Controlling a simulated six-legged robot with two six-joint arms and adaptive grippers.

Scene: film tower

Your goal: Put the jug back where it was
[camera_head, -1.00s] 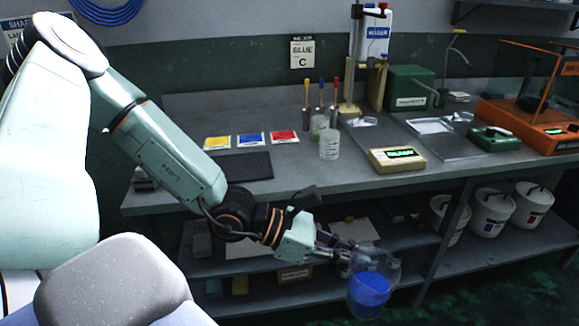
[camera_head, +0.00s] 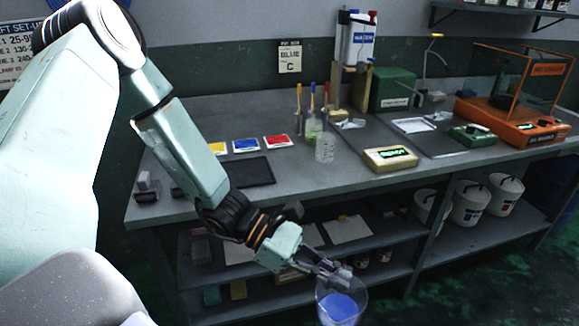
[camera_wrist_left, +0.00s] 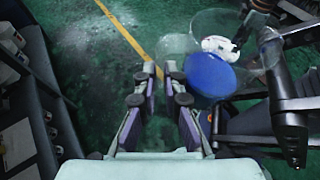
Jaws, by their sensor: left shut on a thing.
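The jug (camera_head: 342,306) is clear with blue liquid in it, held in front of the bench's lower shelves near the bottom of the head view. My left gripper (camera_head: 335,275) is shut on the jug at its upper side; the exact grip is small and unclear. In the left wrist view the jug (camera_wrist_left: 208,72) shows to the right of my left gripper's fingers (camera_wrist_left: 163,80), above the green floor. My right gripper is not in view.
The grey bench (camera_head: 220,195) carries a clear beaker (camera_head: 325,148), a yellowish scale (camera_head: 390,158), a dark mat (camera_head: 248,172), colour cards (camera_head: 245,145) and an orange-based balance (camera_head: 530,133). White buckets (camera_head: 470,203) stand on the lower shelf at right.

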